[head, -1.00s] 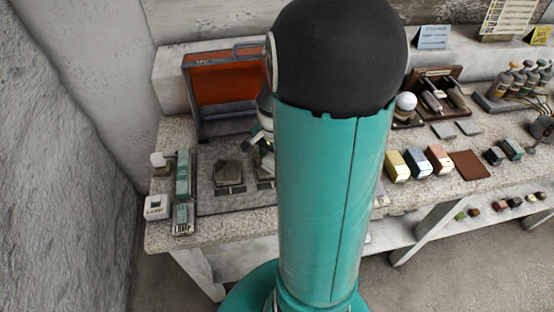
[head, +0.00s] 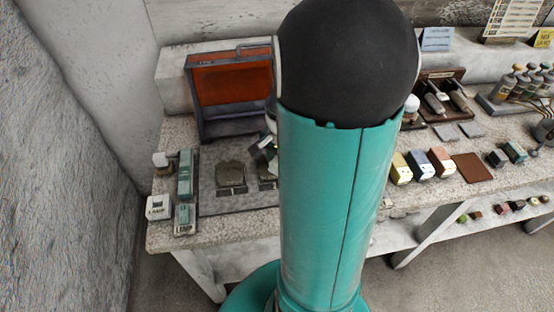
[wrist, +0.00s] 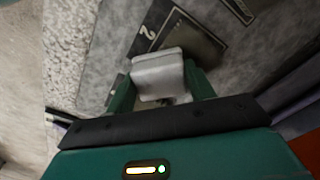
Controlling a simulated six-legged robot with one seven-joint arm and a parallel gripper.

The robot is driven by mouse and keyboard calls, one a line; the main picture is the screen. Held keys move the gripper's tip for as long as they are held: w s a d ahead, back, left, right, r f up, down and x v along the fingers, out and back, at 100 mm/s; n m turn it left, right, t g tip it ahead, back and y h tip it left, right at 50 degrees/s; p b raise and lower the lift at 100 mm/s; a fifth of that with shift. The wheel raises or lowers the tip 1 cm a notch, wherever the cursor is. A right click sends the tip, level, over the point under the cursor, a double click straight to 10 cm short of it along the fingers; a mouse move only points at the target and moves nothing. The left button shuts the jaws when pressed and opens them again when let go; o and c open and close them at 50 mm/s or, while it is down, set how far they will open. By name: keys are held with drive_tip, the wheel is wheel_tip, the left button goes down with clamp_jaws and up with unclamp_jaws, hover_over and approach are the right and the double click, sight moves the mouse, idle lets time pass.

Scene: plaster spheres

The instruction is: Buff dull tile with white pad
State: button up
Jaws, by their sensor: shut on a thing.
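In the wrist view my gripper (wrist: 160,92) is shut on the white pad (wrist: 158,74), a pale block held between its two green fingers. The pad overlaps the near end of a dark tile (wrist: 200,46) with a "2" label beside it. I cannot tell whether pad and tile touch. In the head view two dark tiles, a left one (head: 230,173) and a right one (head: 268,171), lie on the grey plate (head: 215,207). My gripper (head: 264,150) is partly hidden by my arm there, near the right tile. Which tile is dull is unclear.
An open red-lined case (head: 230,85) stands behind the tiles. A green device (head: 185,175) and a white labelled box (head: 158,207) stand at the bench's left end. Coloured blocks (head: 420,163) and a brown mat (head: 472,167) lie to the right. My arm hides the middle.

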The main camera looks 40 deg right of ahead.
drive_tip(key=shift+s+f, duration=0.15)
drive_tip(key=shift+s, duration=0.2)
drive_tip(key=shift+w+a+r, duration=0.15)
drive_tip(key=shift+w+r, duration=0.6)
drive_tip(key=shift+w, duration=0.2)
drive_tip(key=shift+r, duration=0.1)
drive_tip(key=shift+r, duration=1.2)
drive_tip(key=shift+r, duration=0.1)
drive_tip(key=shift+r, duration=1.85)
